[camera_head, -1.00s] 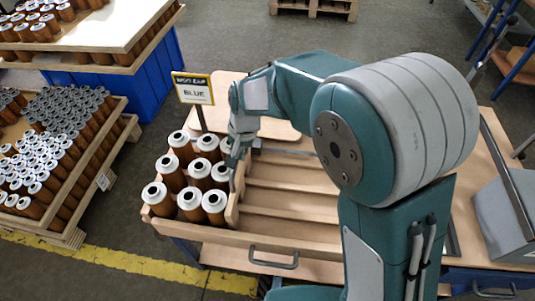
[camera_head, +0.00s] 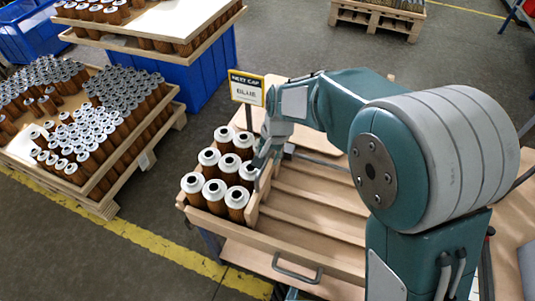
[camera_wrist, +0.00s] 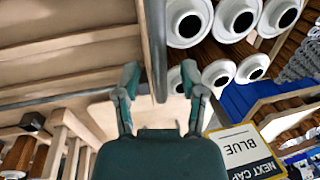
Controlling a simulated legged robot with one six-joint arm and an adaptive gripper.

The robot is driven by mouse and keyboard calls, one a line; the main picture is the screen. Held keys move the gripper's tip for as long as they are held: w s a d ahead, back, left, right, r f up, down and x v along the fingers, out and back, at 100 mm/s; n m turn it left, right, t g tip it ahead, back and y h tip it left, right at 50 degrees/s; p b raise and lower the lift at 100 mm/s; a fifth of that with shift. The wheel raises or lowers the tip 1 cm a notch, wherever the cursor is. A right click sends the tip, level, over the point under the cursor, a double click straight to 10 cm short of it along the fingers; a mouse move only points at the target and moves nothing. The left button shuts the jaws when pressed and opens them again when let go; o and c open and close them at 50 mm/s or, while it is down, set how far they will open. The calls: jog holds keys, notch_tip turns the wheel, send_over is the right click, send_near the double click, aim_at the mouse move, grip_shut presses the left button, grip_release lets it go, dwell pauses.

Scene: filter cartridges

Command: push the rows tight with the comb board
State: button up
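The comb board (camera_head: 254,207) is a narrow wooden board standing upright in the wooden tray (camera_head: 262,241), along the right side of the filter cartridges (camera_head: 216,205). These are brown with pale ring tops, packed in rows at the tray's left end. My gripper (camera_head: 265,162) is at the board's far end. In the wrist view, my gripper (camera_wrist: 160,68) has its fingers apart on both sides of the comb board (camera_wrist: 153,40), with a visible gap at the right finger. The cartridges (camera_wrist: 235,18) are close to the board's right side there. The board's lower edge is hidden.
A "NEXT CAP BLUE" sign (camera_head: 246,88) stands behind the cartridges and close to my gripper in the wrist view (camera_wrist: 245,152). The tray's slatted lanes (camera_head: 315,205) right of the board are empty. Crates of cartridges (camera_head: 75,140) stand at left.

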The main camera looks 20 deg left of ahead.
jog(key=shift+r, duration=0.15)
notch_tip(320, 180, up, 11)
jog(key=d, duration=0.2)
jog(key=shift+r, duration=0.2)
jog(key=shift+w+d, duration=0.1)
jog(key=shift+d, duration=0.05)
